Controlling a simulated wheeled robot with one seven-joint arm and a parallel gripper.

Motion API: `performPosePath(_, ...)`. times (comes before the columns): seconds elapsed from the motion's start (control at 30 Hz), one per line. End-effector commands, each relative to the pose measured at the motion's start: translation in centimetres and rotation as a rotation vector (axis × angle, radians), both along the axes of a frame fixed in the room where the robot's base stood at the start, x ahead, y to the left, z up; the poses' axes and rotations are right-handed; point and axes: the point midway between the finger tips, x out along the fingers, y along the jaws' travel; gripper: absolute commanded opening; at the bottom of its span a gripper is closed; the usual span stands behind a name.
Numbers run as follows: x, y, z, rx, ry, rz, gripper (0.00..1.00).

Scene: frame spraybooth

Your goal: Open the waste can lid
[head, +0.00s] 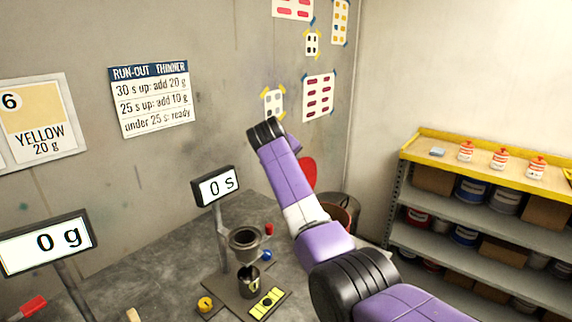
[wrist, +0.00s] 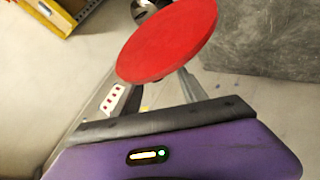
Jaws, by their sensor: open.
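The red round lid (head: 309,171) shows partly behind my arm in the head view, standing steeply raised. The waste can (head: 341,211) is a dark round bin behind my arm; its rim and brownish inside show. In the wrist view the red lid (wrist: 168,42) fills the upper middle, just beyond my gripper (wrist: 152,86). My gripper's fingers are apart, with nothing seen held between them. The lid overlaps the fingertips in the picture, and I cannot tell whether they touch. My gripper is hidden in the head view.
A bench (head: 165,280) at the left holds a timer display (head: 215,186), a funnel-like cup (head: 245,240) and a scale display (head: 45,242). A yellow-topped shelf (head: 475,158) with cans and boxes stands at the right. Pale floor lies between shelf and can.

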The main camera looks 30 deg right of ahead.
Motion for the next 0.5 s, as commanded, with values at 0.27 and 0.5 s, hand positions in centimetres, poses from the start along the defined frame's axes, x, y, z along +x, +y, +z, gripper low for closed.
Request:
performPosePath(0.27,-1.7,1.7,1.7,0.002,0.000,0.000,0.50)
performPosePath(0.5,-2.1,2.1,2.1,0.003,0.002,0.000,0.50)
